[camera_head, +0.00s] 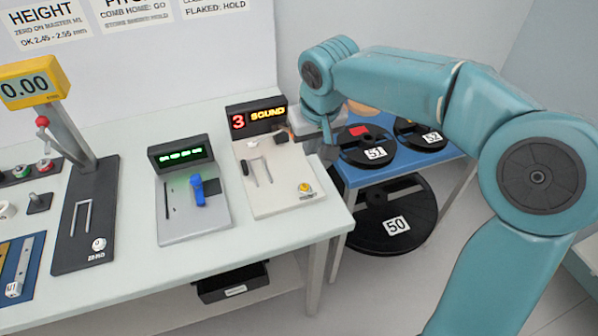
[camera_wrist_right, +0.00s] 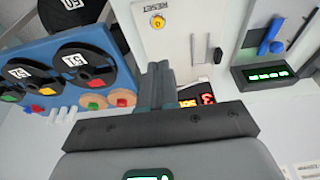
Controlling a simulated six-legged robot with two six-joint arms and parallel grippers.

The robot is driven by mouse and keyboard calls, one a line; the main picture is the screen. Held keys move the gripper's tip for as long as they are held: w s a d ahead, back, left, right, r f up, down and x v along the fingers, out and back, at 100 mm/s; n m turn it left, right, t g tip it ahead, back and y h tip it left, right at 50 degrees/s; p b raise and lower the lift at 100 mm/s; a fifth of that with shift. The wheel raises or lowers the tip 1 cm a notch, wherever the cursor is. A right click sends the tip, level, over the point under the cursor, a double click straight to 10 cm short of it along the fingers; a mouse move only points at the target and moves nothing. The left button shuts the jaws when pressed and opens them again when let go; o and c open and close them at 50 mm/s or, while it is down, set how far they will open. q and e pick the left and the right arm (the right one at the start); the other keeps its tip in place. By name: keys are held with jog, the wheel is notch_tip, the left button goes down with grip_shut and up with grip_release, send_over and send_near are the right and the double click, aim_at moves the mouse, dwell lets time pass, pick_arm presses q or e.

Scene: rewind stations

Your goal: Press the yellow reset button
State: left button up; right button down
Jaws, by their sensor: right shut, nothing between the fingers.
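The yellow reset button (camera_head: 305,188) sits at the front right corner of a cream station plate (camera_head: 285,205) on the table. In the right wrist view the yellow button (camera_wrist_right: 158,22) shows near the top, beside the printed word RESET. My right gripper (camera_head: 328,153) hangs by the right edge of that station, behind the button and apart from it. In the wrist view its fingers (camera_wrist_right: 156,85) are together with nothing between them. My left gripper is out of view.
A grey station (camera_head: 188,225) with a blue lever (camera_head: 197,190) and a green display stands left of it. A black height gauge (camera_head: 85,230) is further left. Black reels (camera_head: 366,155) lie on a blue rack (camera_head: 350,178) at the right. A larger reel (camera_head: 405,245) is below.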

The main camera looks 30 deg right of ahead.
send_near(305, 185)
jog(key=x, duration=0.6)
jog(key=shift+f+b, duration=0.1)
jog(key=shift+b, duration=0.3)
jog(key=shift+f, duration=0.1)
